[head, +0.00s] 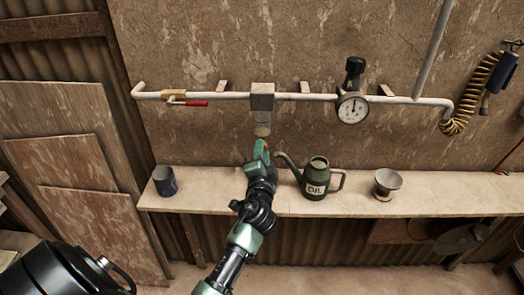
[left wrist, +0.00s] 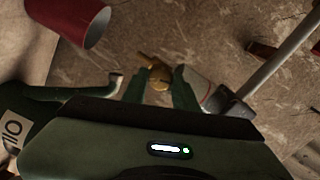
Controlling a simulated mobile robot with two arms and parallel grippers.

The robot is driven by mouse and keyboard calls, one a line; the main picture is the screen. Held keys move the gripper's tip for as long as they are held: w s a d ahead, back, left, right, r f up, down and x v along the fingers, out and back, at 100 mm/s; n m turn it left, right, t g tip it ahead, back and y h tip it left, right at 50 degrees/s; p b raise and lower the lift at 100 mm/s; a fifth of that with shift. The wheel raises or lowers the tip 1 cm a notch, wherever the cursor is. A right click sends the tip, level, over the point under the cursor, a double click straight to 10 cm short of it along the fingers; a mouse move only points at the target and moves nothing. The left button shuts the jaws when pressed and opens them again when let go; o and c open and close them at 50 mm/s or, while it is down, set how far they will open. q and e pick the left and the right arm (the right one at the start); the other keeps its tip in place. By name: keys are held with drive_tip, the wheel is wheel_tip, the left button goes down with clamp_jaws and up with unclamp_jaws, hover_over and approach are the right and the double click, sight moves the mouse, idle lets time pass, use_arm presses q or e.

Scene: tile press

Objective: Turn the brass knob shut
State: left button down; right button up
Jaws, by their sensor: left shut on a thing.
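A brass knob (left wrist: 160,77) sits between the two green fingertips of my left gripper (left wrist: 160,92) in the left wrist view. The fingers are shut on it from both sides. The fingers hide most or all of the knob there. How far the knob is turned cannot be told. My right gripper is not in view.
A shelf (head: 440,200) below the pipe (head: 310,97) bears a dark blue can (head: 164,181), a green oil can (head: 314,178) close right of my gripper, and a grey cup (head: 386,184). A red-handled valve (head: 187,102) and a gauge (head: 352,108) flank the block.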

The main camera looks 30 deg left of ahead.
use_arm(q)
drive_tip(key=shift+m, duration=1.2)
drive_tip(key=shift+f+p, duration=0.1)
drive_tip(key=shift+p, duration=0.2)
drive_tip(key=c, duration=1.1)
unclamp_jaws()
drive_tip(key=b+v, duration=0.2)
drive_tip(key=v, duration=0.5)
drive_tip(key=shift+s+d, duration=0.2)
drive_tip(key=shift+s, duration=0.15)
